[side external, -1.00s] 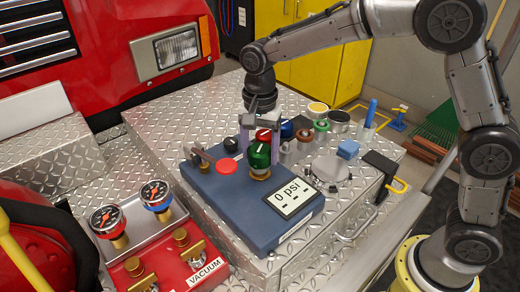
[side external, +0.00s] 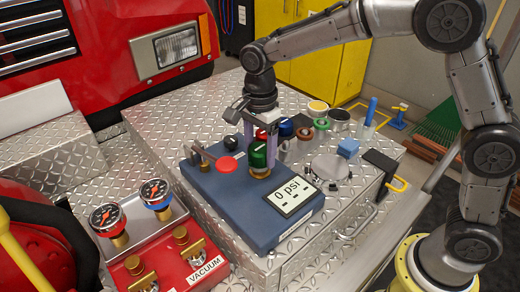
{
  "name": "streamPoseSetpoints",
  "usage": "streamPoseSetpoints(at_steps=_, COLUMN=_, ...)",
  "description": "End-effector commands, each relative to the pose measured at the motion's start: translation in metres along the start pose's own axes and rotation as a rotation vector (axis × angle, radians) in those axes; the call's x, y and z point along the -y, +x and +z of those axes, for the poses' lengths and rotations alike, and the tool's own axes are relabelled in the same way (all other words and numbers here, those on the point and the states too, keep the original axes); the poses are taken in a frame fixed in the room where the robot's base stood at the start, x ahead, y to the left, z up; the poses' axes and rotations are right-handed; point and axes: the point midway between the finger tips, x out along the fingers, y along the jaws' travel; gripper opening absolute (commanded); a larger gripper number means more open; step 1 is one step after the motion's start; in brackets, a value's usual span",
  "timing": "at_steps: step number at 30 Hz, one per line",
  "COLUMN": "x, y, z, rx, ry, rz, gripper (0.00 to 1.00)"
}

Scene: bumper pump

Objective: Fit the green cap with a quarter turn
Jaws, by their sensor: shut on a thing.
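The green cap (side external: 258,158) sits upright over a brass fitting (side external: 260,173) on the blue pump block (side external: 225,202). My gripper (side external: 262,147) points down from above and is shut on the green cap. One pale finger shows at the cap's right side; the other is partly hidden near its back left. I cannot tell how firmly the cap is seated. The display (side external: 292,198) on the block reads 0 psi.
A red knob (side external: 227,164) on a lever and a black knob (side external: 231,142) stand close left of the cap. Several other caps, including a blue one (side external: 286,128), stand behind. A red vacuum panel (side external: 165,265) with gauges is at front left.

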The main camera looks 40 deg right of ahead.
Motion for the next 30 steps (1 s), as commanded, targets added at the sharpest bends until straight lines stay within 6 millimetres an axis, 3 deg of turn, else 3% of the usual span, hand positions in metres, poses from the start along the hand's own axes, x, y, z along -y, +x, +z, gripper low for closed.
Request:
streamPoseSetpoints(at_steps=5, x=0.0010, y=-0.0030, z=0.0002, rx=0.002, ry=0.019, rz=-0.007, gripper=0.03)
streamPoseSetpoints(at_steps=17, x=0.0014, y=-0.0041, z=0.0003, rx=0.004, ry=0.422, rz=-0.008, gripper=0.03)
streamPoseSetpoints(at_steps=30, x=0.0018, y=-0.0050, z=0.0003, rx=0.005, ry=0.497, rz=-0.011, gripper=0.03)
